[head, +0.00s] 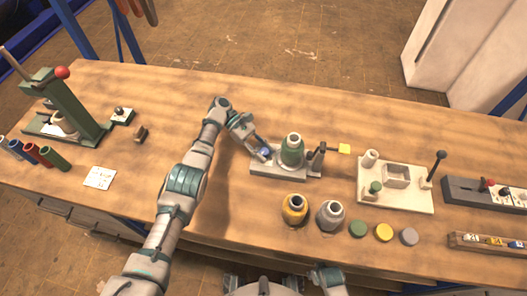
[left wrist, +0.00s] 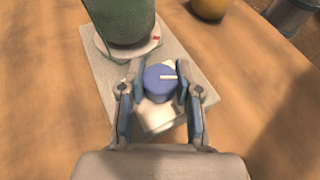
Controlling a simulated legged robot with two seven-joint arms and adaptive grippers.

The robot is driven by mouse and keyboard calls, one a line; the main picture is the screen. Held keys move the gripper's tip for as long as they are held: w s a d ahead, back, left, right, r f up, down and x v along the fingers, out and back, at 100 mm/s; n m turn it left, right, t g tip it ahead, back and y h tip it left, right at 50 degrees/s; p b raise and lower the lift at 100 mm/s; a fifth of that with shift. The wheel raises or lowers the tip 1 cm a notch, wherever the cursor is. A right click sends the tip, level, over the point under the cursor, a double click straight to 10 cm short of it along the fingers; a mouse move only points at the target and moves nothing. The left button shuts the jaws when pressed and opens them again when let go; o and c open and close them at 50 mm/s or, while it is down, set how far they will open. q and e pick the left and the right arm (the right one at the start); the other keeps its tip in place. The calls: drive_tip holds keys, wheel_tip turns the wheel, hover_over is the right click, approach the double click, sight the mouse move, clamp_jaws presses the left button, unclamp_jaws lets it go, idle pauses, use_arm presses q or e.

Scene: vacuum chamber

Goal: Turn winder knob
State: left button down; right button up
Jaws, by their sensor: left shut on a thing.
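The winder stands near the middle of the table, with a grey base (head: 290,172) and a green spool (head: 292,150) upright on it. Its blue knob (left wrist: 160,83) has a pale pointer line on top and sits at the near end of the base in the left wrist view. My left gripper (left wrist: 160,80) is around the knob, with a finger on each side, shut on it. In the head view my left gripper (head: 259,150) reaches the winder's left end and partly hides the knob. A part of my right arm (head: 328,278) shows at the bottom edge; its gripper is not visible.
A yellow spool (head: 294,209) and a grey spool (head: 330,215) stand in front of the winder. Round lids (head: 384,232) lie to their right. A white fixture plate (head: 395,190) stands further right, a green press (head: 70,110) far left. The table between press and winder is mostly clear.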

sight(265, 150)
use_arm(q)
drive_tip(key=c, duration=0.9)
unclamp_jaws()
drive_tip(key=shift+o, duration=0.6)
drive_tip(key=shift+w+d+f, duration=0.1)
drive_tip(key=shift+w, duration=0.05)
drive_tip(key=shift+w+r, duration=0.15)
drive_tip(key=shift+r, duration=1.05)
wheel_tip(265, 150, up, 8)
drive_tip(key=shift+f, duration=0.25)
